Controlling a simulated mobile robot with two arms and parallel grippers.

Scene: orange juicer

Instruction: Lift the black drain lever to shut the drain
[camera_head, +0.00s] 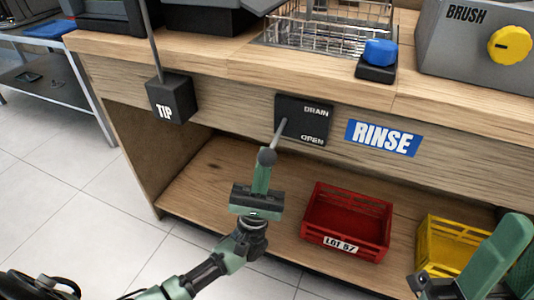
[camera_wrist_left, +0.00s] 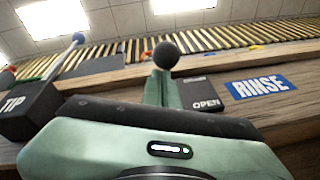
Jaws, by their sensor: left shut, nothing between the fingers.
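The drain plate (camera_head: 312,112) is a black panel on the wooden counter front, marked DRAIN at the top and OPEN at the bottom. The drain lever (camera_head: 279,133) is a grey rod slanting out and down from it to a dark ball knob (camera_head: 266,157). My left gripper (camera_head: 262,172) is shut and empty, its fingertips just below the knob. In the left wrist view the knob (camera_wrist_left: 166,54) sits right over the fingertips (camera_wrist_left: 163,78); I cannot tell whether they touch. My right gripper (camera_head: 497,255) shows only partly at the lower right, away from the lever.
A blue RINSE sign (camera_head: 383,138) is right of the plate. A black TIP box (camera_head: 171,97) with a rod is to the left. A red crate (camera_head: 347,221) and a yellow crate (camera_head: 446,244) stand on the lower shelf. A blue button (camera_head: 380,52) is on the counter.

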